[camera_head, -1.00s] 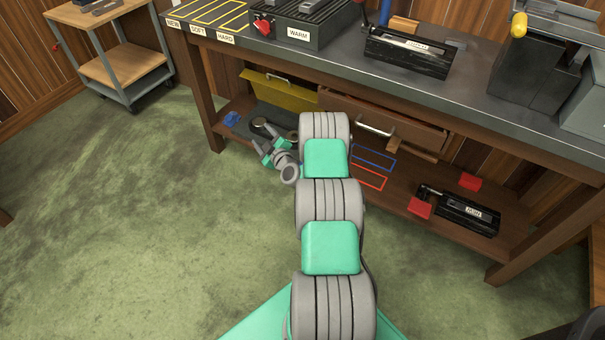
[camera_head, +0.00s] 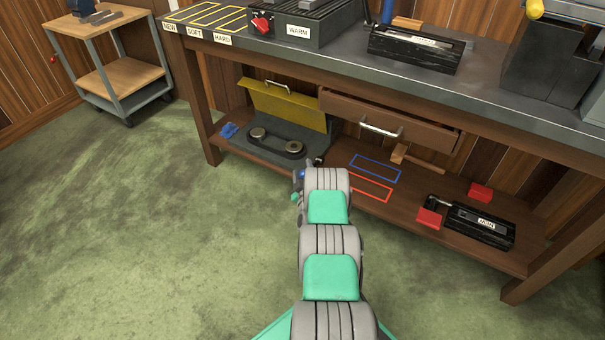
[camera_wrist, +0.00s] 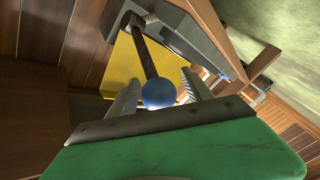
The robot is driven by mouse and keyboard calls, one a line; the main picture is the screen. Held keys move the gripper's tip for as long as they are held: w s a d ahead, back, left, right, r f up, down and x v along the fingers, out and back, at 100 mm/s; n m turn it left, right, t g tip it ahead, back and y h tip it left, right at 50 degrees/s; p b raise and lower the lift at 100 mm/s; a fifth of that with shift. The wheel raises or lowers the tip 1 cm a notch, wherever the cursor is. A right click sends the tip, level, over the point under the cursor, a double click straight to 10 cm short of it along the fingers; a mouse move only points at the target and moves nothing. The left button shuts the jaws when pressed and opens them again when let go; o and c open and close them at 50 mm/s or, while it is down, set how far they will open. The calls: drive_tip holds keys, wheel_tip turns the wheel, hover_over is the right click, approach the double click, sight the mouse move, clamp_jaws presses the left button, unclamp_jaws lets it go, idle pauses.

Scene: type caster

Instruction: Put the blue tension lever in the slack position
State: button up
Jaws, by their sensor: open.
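The blue tension lever shows in the wrist view as a blue ball knob (camera_wrist: 158,93) on a dark rod (camera_wrist: 143,50) that runs up and left to a pivot on a grey housing. My gripper (camera_wrist: 160,80) is open, with one finger on each side of the knob. I cannot tell whether either finger touches it. In the head view, a small blue spot by the end of my arm seems to be the knob (camera_head: 300,174); my gripper there is mostly hidden by my arm. The belt unit (camera_head: 275,147) has two pulleys and a raised yellow cover (camera_head: 287,104).
The unit stands on the lower shelf (camera_head: 400,205) of a workbench, under its top and a drawer (camera_head: 385,122). Blue and red outlines mark the shelf. A black NEW box (camera_head: 480,226) and red blocks lie right. A blue item (camera_head: 229,130) lies left.

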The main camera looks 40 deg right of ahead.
drive_tip(key=shift+w+d+r, duration=0.1)
drive_tip(key=shift+w+d, duration=0.05)
drive_tip(key=shift+w, duration=0.1)
clamp_jaws()
idle(0.5)
idle(0.4)
